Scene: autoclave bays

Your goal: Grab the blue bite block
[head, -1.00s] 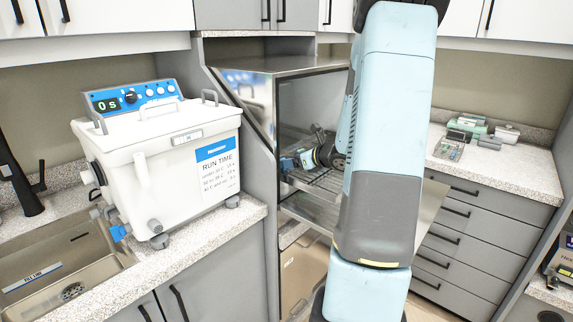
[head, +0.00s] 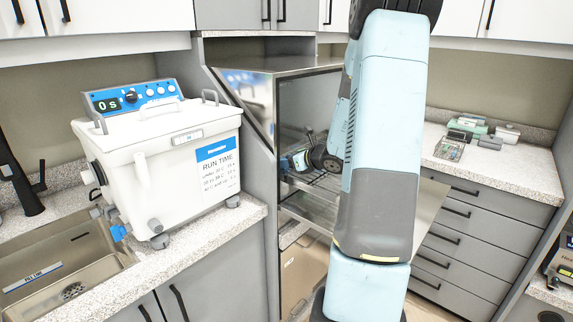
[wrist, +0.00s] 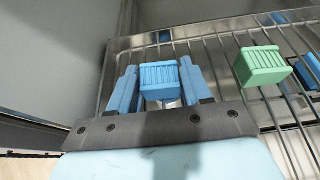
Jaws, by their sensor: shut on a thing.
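The blue bite block (wrist: 159,78) is a small ribbed block between the two blue fingers of my gripper (wrist: 159,88) in the wrist view. The fingers are shut on its sides. In the head view my gripper (head: 301,161) is inside the open steel bay, above the wire rack. The block cannot be made out there, and my arm covers the right part of the bay.
A wire rack (wrist: 224,46) lies under the gripper. A green block (wrist: 262,66) sits on it to the right, with more blue pieces (wrist: 311,68) at the right edge. The bay's side wall (wrist: 60,60) is close on the left.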

